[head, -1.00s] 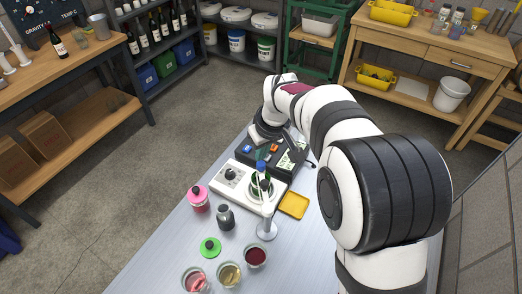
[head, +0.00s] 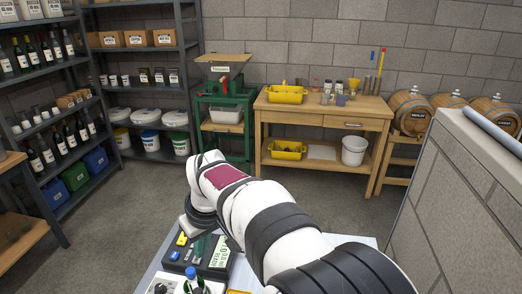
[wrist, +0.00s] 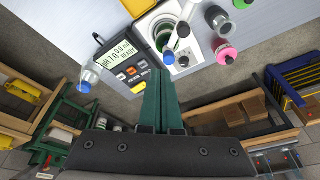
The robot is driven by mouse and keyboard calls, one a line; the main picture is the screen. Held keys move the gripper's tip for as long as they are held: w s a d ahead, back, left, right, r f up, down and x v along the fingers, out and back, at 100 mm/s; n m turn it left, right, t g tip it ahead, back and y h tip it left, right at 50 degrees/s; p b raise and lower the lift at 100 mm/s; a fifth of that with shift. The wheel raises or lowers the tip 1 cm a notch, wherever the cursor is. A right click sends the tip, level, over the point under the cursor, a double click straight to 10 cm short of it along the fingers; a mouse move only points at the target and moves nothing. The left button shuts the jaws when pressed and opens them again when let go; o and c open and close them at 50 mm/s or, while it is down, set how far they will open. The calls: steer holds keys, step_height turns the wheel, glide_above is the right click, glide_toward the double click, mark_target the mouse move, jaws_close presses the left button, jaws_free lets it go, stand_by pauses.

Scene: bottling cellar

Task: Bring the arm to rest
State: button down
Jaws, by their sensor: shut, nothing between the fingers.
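My gripper (wrist: 160,78) shows in the wrist view with its two green fingers pressed together and nothing between them. It hangs over the bench, with the fingertips near a dark device (wrist: 122,58) that has a lit display. In the head view my arm reaches over the bench from the lower right, and its wrist is above the same device (head: 218,262). My fingers cannot be made out clearly there.
In the wrist view a white stirrer (wrist: 150,26), a pink-capped bottle (wrist: 224,50) and a blue-topped item (wrist: 89,77) are near the device. Shelving (head: 150,75), a green stand (head: 222,100) and a wooden table (head: 325,108) stand beyond open floor.

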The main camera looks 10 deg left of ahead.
steer(key=s+d+r+m+g+h, duration=0.1)
steer(key=s+d+m, duration=0.5)
steer(key=d, duration=0.5)
steer(key=s+d+r+m, duration=0.1)
steer(key=s+d+m, duration=0.3)
steer(key=s+d, duration=0.45)
steer(key=s+d+f+m, duration=0.3)
steer(key=s+d+m, duration=0.3)
steer(key=s, duration=0.4)
steer(key=shift+d+f+g, duration=0.15)
steer(key=shift+d+g, duration=0.1)
steer(key=shift+g, duration=0.15)
